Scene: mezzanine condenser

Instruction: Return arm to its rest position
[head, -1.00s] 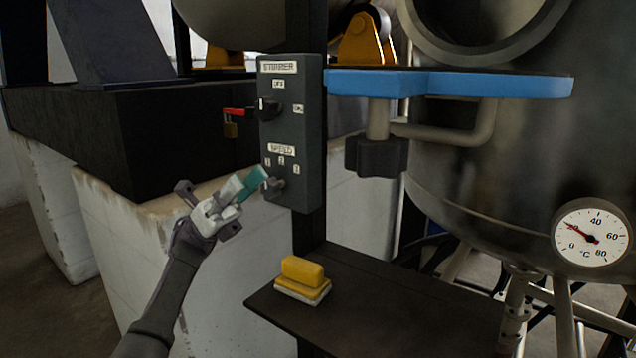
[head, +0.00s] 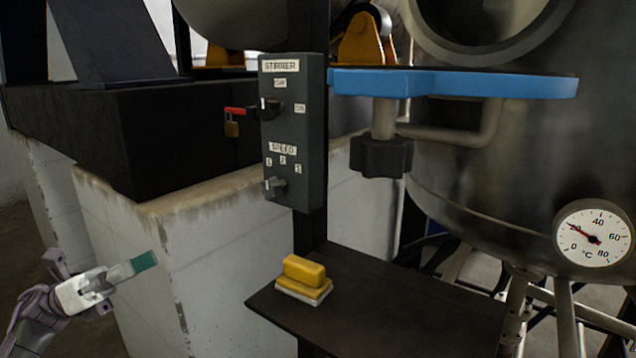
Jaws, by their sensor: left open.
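My left gripper (head: 138,266) is at the lower left of the head view, in front of the white block's face. Its teal-tipped fingers point right and hold nothing that I can see. It is well apart from the grey stirrer control box (head: 292,135), which is up and to its right. The box has an upper switch (head: 268,106) and a lower speed knob (head: 275,187). My right gripper is not in view.
A black shelf (head: 400,310) carries a yellow-handled block (head: 304,272).

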